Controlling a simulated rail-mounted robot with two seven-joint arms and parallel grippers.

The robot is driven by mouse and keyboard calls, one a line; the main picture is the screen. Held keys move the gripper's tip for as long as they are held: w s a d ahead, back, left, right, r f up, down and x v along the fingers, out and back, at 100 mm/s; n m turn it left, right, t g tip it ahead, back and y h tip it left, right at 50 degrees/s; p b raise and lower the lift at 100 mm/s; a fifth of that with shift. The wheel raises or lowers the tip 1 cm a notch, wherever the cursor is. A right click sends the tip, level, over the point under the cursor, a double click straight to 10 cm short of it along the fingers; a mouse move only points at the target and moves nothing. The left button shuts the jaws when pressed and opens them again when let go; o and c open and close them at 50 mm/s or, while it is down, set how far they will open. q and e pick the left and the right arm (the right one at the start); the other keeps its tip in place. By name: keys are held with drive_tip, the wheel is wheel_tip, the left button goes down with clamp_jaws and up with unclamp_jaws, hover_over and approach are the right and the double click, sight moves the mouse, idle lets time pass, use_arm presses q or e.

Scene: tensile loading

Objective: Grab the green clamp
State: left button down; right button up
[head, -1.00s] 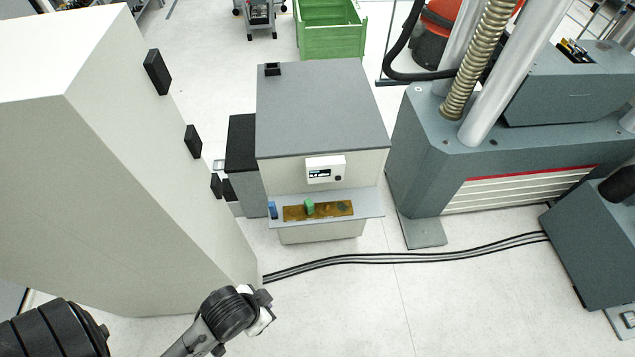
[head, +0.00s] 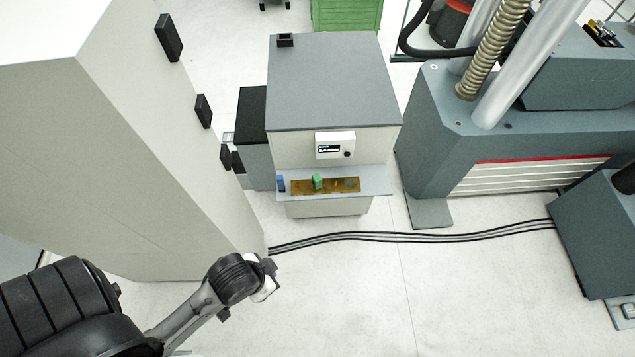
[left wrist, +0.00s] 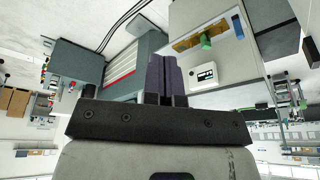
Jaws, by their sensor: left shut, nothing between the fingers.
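The green clamp (head: 318,181) is a small green block. It stands on a brown-gold strip (head: 340,185) on the shelf of the grey-topped cabinet, below the small white display box. The clamp also shows in the left wrist view (left wrist: 206,41), upside down at upper right. My left gripper (head: 268,283) is in front of the cabinet, lower left of the clamp in the picture and well apart from it. In the left wrist view its dark fingers (left wrist: 162,75) are together and empty. My right gripper is in neither view.
A blue block (head: 281,184) stands at the shelf's left end. A tall pale cabinet (head: 140,150) rises at left and a grey testing machine (head: 430,150) at right. Black cables (head: 400,237) cross the floor in front of the shelf. The floor at front centre is clear.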

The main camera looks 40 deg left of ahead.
use_arm(q)
drive_tip(key=shift+d, duration=0.1)
drive_tip(key=c, duration=1.4)
unclamp_jaws()
drive_tip(key=shift+d, duration=0.1)
drive_tip(key=o, duration=0.6)
drive_tip(key=shift+o, duration=0.6)
drive_tip(key=shift+a, duration=0.2)
